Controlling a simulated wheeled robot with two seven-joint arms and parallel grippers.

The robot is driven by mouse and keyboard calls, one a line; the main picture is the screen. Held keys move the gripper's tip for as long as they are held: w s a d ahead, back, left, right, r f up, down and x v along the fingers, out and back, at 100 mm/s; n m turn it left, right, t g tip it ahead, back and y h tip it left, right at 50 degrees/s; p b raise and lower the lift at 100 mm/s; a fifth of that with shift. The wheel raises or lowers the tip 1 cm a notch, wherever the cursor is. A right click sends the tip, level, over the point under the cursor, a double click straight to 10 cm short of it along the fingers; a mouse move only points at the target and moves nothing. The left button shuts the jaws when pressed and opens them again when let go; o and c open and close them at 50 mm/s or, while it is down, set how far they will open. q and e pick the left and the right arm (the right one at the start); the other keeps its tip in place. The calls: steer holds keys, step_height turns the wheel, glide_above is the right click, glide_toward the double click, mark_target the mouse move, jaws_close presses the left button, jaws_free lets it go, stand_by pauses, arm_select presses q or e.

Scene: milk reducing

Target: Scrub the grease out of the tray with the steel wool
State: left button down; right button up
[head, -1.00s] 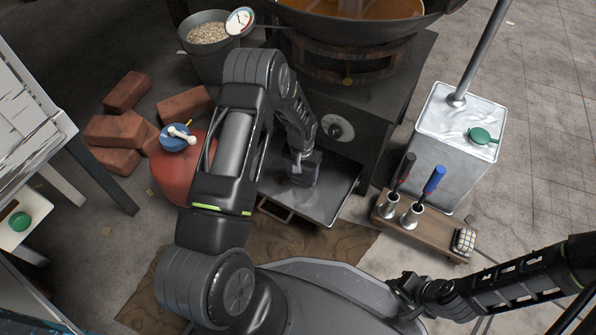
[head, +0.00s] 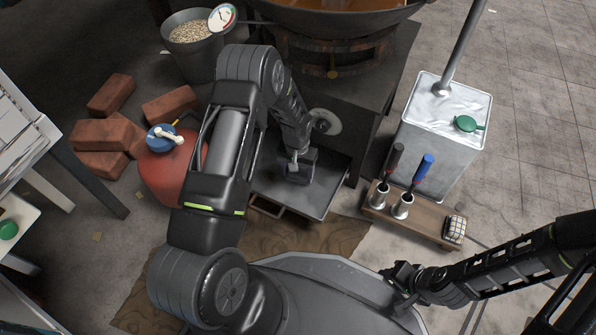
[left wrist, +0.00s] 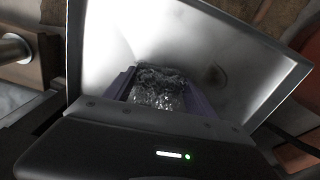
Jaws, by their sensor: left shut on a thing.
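The metal tray (head: 318,207) sticks out from the front of the stove, low near the floor. In the left wrist view the tray (left wrist: 120,35) fills the middle, with a small dark stain (left wrist: 214,76) on its floor right of the gripper. My left gripper (head: 299,172) is down over the tray. In the left wrist view it is shut on the grey, crinkled steel wool (left wrist: 158,88); whether the wool touches the tray floor I cannot tell. My right gripper (head: 398,278) is at the lower right, apart from the tray; its fingers are too small to read.
The stove (head: 385,95) carries a wide pan (head: 335,15) of brown liquid. A red gas cylinder (head: 165,175) stands left of my left arm, with bricks (head: 110,92) behind. A wooden stand (head: 425,222) with two handled tools and a silver can (head: 445,125) stand to the right.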

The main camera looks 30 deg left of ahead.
arm_select(q)
steer(key=shift+s+a+b, duration=0.15)
steer(key=shift+a+b, duration=0.15)
steer(key=shift+a, duration=1.65)
steer(key=shift+a, duration=0.1)
steer(key=shift+a+b, duration=0.4)
steer(key=shift+a, duration=1.35)
step_height(320, 180, up, 5)
steer(key=p, duration=0.3)
steer(key=shift+p, duration=0.4)
steer(key=shift+r+p, duration=0.3)
steer(key=shift+r, duration=0.25)
